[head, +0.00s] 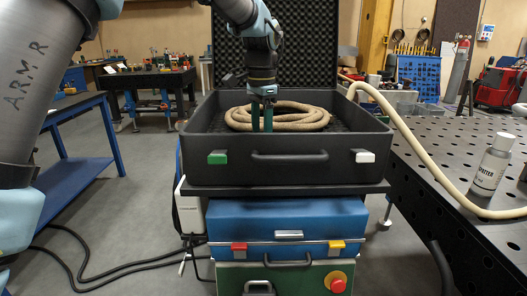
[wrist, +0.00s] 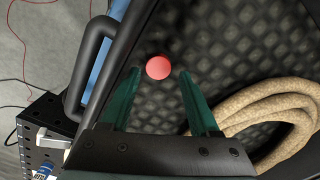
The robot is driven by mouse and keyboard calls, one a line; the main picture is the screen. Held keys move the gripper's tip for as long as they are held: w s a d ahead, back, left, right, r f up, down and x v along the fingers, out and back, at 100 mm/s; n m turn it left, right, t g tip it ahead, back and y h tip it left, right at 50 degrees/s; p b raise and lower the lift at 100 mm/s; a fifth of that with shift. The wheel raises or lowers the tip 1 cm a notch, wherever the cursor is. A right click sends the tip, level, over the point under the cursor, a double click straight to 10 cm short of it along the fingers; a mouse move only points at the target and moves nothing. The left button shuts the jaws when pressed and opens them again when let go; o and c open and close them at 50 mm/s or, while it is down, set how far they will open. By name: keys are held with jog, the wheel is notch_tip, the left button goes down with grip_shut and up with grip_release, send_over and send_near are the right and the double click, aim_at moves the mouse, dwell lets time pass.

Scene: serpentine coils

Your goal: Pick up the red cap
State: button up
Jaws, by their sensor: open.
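The red cap (wrist: 159,67) is a small round disc in the wrist view, lying on the dark textured foam inside the black case (head: 260,172). It shows between and just beyond the tips of my gripper (wrist: 158,82). The two green fingers are apart with nothing between them. In the head view my gripper (head: 262,118) points down into the case, in front of the coiled hose (head: 285,106). The red cap is hidden there behind the case's front wall. The coil also shows in the wrist view (wrist: 265,110), to the right of the fingers.
The case's front wall with its handle (head: 290,157) stands close to my gripper. The hose runs out right onto a perforated metal table (head: 450,150), where a white bottle (head: 493,163) stands. Blue and green boxes (head: 288,218) are stacked below the case.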

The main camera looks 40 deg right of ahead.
jog(key=shift+s+f+p, duration=0.1)
jog(key=shift+f+p, duration=0.35)
jog(key=shift+f, duration=1.5)
grip_shut()
